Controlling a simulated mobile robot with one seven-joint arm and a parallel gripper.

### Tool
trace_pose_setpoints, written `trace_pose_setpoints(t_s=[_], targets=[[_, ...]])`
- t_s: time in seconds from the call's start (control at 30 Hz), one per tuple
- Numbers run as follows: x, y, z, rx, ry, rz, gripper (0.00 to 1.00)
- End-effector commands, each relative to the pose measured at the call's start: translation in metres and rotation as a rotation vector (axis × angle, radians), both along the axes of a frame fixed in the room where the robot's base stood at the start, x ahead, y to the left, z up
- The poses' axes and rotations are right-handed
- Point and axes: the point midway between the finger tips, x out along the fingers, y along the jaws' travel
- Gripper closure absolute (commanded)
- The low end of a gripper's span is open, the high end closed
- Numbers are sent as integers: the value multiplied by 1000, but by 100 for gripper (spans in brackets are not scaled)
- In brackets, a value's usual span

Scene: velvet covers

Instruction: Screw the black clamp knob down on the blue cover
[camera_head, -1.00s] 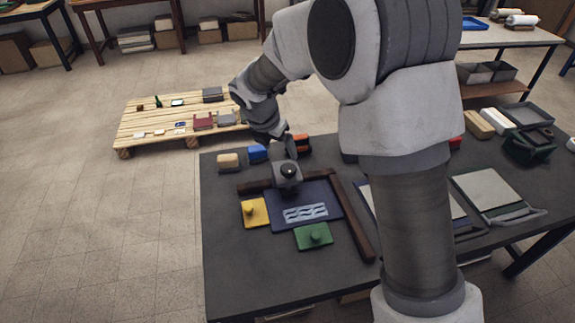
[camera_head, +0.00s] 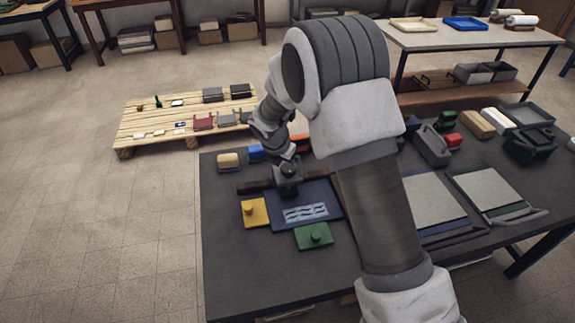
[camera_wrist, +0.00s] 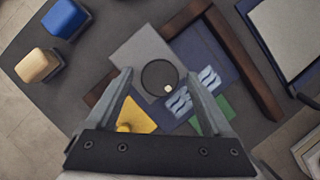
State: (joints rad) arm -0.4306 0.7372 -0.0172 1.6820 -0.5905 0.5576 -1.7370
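The blue cover (camera_head: 328,193), with a pale wavy pattern, lies flat on the dark table inside a brown corner fence. The black clamp knob (camera_wrist: 160,77) is a round dark disc with a small pale dot, on a grey clamp block (camera_wrist: 138,52) at the cover's back left corner. My gripper (camera_wrist: 157,76) is open, with one finger on each side of the knob in the wrist view. In the head view my gripper (camera_head: 288,160) is just over the clamp and partly hides it. I cannot tell whether the fingers touch the knob.
A yellow knobbed plate (camera_head: 254,213) and a green one (camera_head: 314,237) lie beside the cover. The brown fence (camera_wrist: 240,60) borders it. Beige (camera_head: 228,160) and blue (camera_head: 255,152) blocks stand behind. Table front left is clear.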

Motion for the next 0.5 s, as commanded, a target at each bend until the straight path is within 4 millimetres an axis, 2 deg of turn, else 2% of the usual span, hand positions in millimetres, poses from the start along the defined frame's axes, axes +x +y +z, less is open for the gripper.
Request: trace_pose_setpoints(t_s=[0.03, 0.07, 0.4, 0.43, 0.5], targets=[[0, 0, 0, 0, 0, 0, 26], [0, 0, 0, 0, 0, 0, 31], [0, 0, 0, 0, 0, 0, 93], [0, 0, 0, 0, 0, 0, 97], [0, 0, 0, 0, 0, -1, 97]])
